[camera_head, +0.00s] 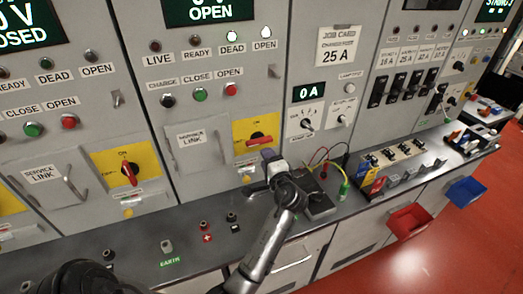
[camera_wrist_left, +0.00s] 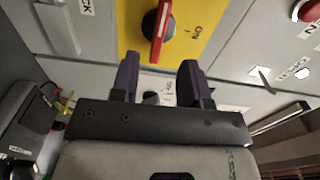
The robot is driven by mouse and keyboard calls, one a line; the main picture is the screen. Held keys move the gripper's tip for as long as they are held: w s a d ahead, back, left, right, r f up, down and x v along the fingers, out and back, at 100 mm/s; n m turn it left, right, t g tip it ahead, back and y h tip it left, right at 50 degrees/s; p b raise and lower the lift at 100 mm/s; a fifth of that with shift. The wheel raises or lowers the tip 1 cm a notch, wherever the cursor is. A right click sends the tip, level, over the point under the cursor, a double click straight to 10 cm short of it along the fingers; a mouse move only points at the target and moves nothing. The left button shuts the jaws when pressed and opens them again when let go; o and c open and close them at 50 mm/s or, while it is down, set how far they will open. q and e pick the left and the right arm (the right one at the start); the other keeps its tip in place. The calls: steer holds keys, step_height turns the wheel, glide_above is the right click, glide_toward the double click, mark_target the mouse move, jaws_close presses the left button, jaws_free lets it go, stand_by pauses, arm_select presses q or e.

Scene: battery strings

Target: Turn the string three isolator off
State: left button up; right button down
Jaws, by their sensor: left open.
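A rotary isolator with a red handle (camera_head: 259,141) sits on a yellow plate (camera_head: 241,130) on the panel under the display reading OPEN. Its handle lies about level in the head view, crosswise to the ON mark above it. In the left wrist view the red handle (camera_wrist_left: 160,32) stands upright on its black knob, with ON to its right. My left gripper (camera_head: 268,156) is just below this isolator, and in the left wrist view (camera_wrist_left: 158,68) its fingers are apart, empty, short of the handle. No string number is readable. My right gripper is not seen.
Another isolator (camera_head: 129,171) on the left panel has its handle pointing toward ON. A grey counter (camera_head: 185,262) runs below the panels, with terminals and a black meter (camera_head: 318,204) with coloured leads right of my gripper. A red bin (camera_head: 408,221) hangs at the counter's front.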

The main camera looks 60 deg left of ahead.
arm_select(q)
steer(key=shift+s+d, duration=0.15)
steer(key=shift+d, duration=0.8)
steer(key=shift+s+d, duration=0.2)
steer(key=shift+d, duration=0.75)
steer(key=shift+s+d, duration=0.15)
steer(key=shift+d, duration=0.8)
